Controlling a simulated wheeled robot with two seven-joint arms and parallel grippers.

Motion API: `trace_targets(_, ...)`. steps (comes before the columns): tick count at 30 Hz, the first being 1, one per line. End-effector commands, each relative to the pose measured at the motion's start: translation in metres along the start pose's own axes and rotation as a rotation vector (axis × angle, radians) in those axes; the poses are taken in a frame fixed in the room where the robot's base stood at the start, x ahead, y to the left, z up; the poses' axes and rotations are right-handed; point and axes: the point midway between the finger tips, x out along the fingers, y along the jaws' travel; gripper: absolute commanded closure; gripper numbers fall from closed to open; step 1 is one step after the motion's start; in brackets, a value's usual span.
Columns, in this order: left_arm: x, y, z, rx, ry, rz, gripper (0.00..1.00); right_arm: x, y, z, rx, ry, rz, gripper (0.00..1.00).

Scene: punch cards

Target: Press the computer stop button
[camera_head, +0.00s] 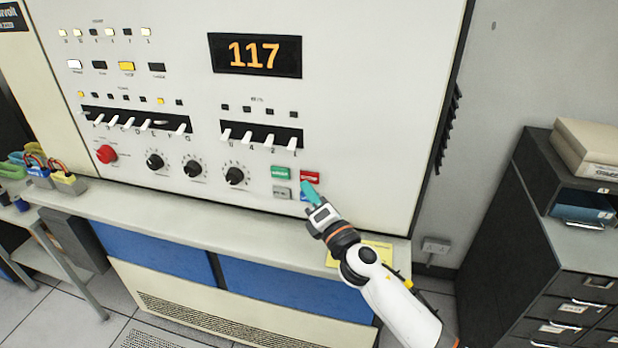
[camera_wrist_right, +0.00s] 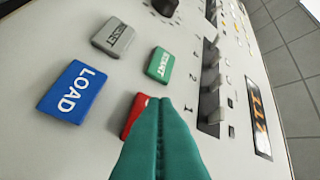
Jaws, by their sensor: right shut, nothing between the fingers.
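The computer is a tall cream panel (camera_head: 340,110) with an orange 117 display (camera_head: 254,56). Near its lower right is a cluster of square buttons. The red button (camera_head: 310,177) is at the cluster's upper right, beside the green START button (camera_head: 281,173). My right gripper (camera_head: 307,188) is shut and empty, its teal fingers just in front of the cluster. In the right wrist view, the fingertips (camera_wrist_right: 166,100) overlap the red button (camera_wrist_right: 134,115) and hide most of it, including any label. I cannot tell whether they touch. My left gripper is not in view.
The grey RESET button (camera_wrist_right: 114,38) and blue LOAD button (camera_wrist_right: 74,91) sit close by. White switches (camera_head: 261,139), knobs (camera_head: 234,175) and a round red knob (camera_head: 106,154) are on the panel. A ledge (camera_head: 200,219) runs below. Dark filing cabinets (camera_head: 508,230) stand at right.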

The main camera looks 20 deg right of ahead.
Motion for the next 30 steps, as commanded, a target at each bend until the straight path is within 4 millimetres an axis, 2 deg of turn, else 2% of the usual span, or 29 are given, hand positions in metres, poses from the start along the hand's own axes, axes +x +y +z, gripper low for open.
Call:
trace_targets(7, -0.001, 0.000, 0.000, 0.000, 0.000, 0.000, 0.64, -0.003, -0.002, 0.003, 0.001, -0.001, 0.000, 1.00)
trace_targets(21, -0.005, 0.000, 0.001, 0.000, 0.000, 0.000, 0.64, -0.033, -0.024, 0.024, 0.001, -0.002, 0.000, 1.00)
trace_targets(30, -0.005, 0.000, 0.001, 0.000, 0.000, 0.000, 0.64, -0.035, -0.026, 0.026, 0.000, -0.001, -0.001, 1.00)
